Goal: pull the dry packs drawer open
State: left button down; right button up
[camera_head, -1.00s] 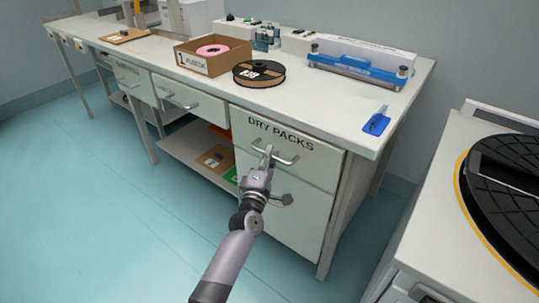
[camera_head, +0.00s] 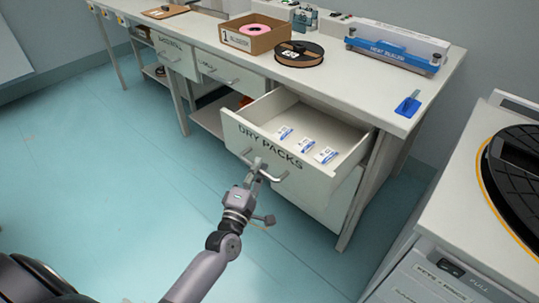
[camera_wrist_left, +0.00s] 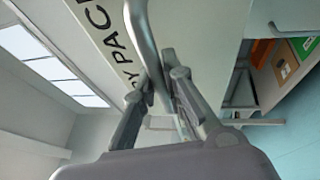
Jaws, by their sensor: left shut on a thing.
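The dry packs drawer (camera_head: 275,153) is pulled well out of the bench in the head view. Its front carries the words DRY PACKS, and several small white and blue packs (camera_head: 306,146) lie inside. My left gripper (camera_head: 257,167) is shut on the drawer's metal handle (camera_head: 280,177). In the left wrist view the handle (camera_wrist_left: 141,40) runs between the fingers (camera_wrist_left: 155,90), with the lettering beside it. My right gripper is not in view.
The bench (camera_head: 349,88) holds a box with a pink roll (camera_head: 254,33), a black-rimmed spool (camera_head: 299,54), a blue sealer (camera_head: 394,55) and a blue tool (camera_head: 408,106). A machine with a black disc (camera_head: 515,175) stands at right. The floor at left is clear.

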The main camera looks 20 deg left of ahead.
pick_arm(q)
jog(key=shift+s+a+p, duration=0.1)
jog(key=shift+s+a, duration=0.15)
jog(key=shift+s, duration=0.4)
jog(key=shift+s+a+p, duration=0.1)
jog(key=shift+s+a, duration=0.1)
jog(key=shift+s, duration=0.5)
jog(key=shift+s+a+p, duration=0.1)
jog(key=shift+s+a, duration=0.15)
jog(key=shift+s, duration=0.4)
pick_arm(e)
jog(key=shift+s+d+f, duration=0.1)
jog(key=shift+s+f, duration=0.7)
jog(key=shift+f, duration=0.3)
pick_arm(q)
jog(key=c, duration=1.7)
grip_release()
jog(key=shift+o, duration=0.2)
jog(key=s+f, duration=0.2)
jog(key=s, duration=0.9)
jog(key=shift+s+d, duration=0.3)
jog(key=shift+s, duration=0.1)
jog(key=shift+f, duration=0.1)
